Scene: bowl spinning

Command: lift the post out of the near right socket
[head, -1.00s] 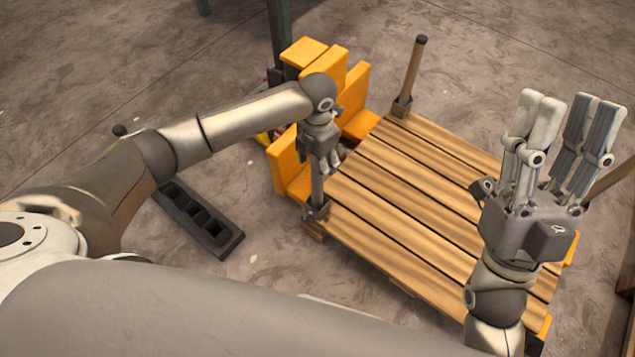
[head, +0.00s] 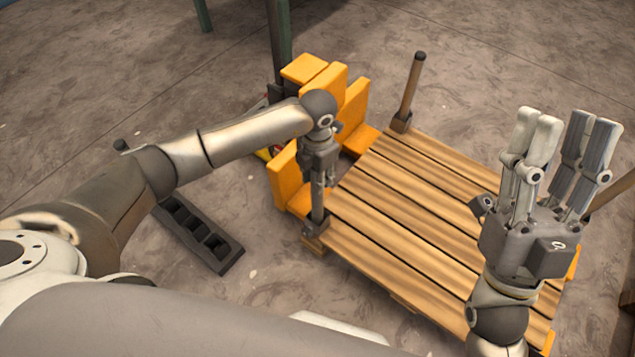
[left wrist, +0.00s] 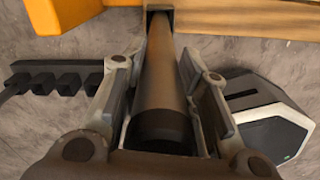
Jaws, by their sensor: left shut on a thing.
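A dark post (head: 317,197) stands upright in a socket (head: 316,227) at the left corner of the wooden pallet (head: 400,215). My left gripper (head: 320,172) is shut around its upper part. In the left wrist view the post (left wrist: 165,70) runs between the fingers (left wrist: 160,85), its black cap towards the camera and its lower end at the dark socket (left wrist: 160,8). The post appears seated in the socket. My right gripper (head: 565,150) is open and empty, fingers up, above the pallet's right side.
Another post (head: 411,90) stands at the pallet's far corner. One more post (head: 612,192) shows partly at the right edge. Orange blocks (head: 325,85) stand behind the pallet's left side. A black slotted rack (head: 198,236) lies on the floor, left of the pallet.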

